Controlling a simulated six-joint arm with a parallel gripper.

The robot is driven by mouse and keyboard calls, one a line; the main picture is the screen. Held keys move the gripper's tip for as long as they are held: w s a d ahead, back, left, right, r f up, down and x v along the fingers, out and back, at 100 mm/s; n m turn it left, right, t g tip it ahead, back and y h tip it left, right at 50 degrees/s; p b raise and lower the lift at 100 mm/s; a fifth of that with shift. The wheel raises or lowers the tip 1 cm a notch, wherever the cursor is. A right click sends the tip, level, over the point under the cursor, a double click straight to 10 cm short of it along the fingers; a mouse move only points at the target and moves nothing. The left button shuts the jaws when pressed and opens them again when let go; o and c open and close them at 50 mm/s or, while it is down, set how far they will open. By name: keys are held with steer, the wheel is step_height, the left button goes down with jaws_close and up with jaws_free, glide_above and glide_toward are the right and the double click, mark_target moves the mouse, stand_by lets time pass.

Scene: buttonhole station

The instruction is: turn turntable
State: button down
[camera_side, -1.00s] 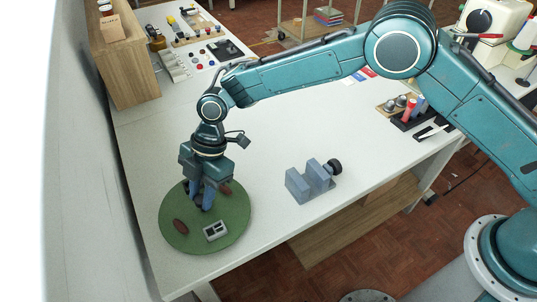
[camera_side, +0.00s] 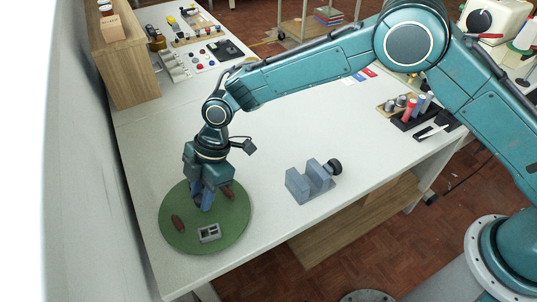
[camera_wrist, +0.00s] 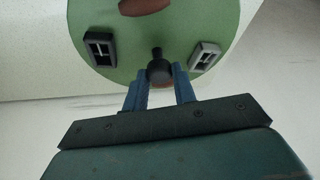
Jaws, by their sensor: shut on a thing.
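The turntable (camera_side: 232,227) is a round green disc lying on the white table, at the lower left of the side view. In the wrist view the green disc (camera_wrist: 126,57) fills the upper middle. My gripper (camera_side: 203,205) points down over the disc. In the wrist view, its two blue fingers (camera_wrist: 160,74) are shut on a dark round knob (camera_wrist: 158,69) with a short stem. The knob is hidden behind the fingers in the side view. A grey block with openings (camera_side: 209,233) and brown ovals (camera_side: 178,223) sit on the disc.
A grey-blue notched block with a black knob (camera_side: 311,181) stands to the right of the disc. A wooden shelf unit (camera_side: 128,65) stands at the back left. A dark tray with cylinders (camera_side: 412,112) sits at the table's right.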

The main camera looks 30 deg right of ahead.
steer(key=shift+s+m+t, duration=0.1)
steer(key=shift+m+t, duration=0.8)
steer(key=shift+m, duration=1.3)
steer(key=shift+s+m+t+h, duration=0.1)
steer(key=shift+m+t+h, duration=0.4)
steer(key=shift+m, duration=1.4)
steer(key=shift+s+a+m+t+h, duration=0.15)
steer(key=shift+m+t, duration=0.25)
steer(key=shift+m, duration=0.65)
steer(key=shift+w+d+m+t+h, duration=0.15)
steer(key=shift+m+t, duration=0.25)
steer(key=shift+m, duration=0.65)
steer(key=shift+s+a+m+t+h, duration=0.15)
steer(key=shift+m+t+h, duration=0.2)
steer(key=shift+m, duration=0.95)
steer(key=shift+m+h, duration=0.25)
steer(key=shift+m, duration=0.15)
steer(key=c, duration=1.1)
jaws_free()
steer(key=shift+c, duration=0.2)
steer(key=shift+r, duration=0.15)
steer(key=v, duration=1.3)
steer(key=shift+s+r, duration=0.2)
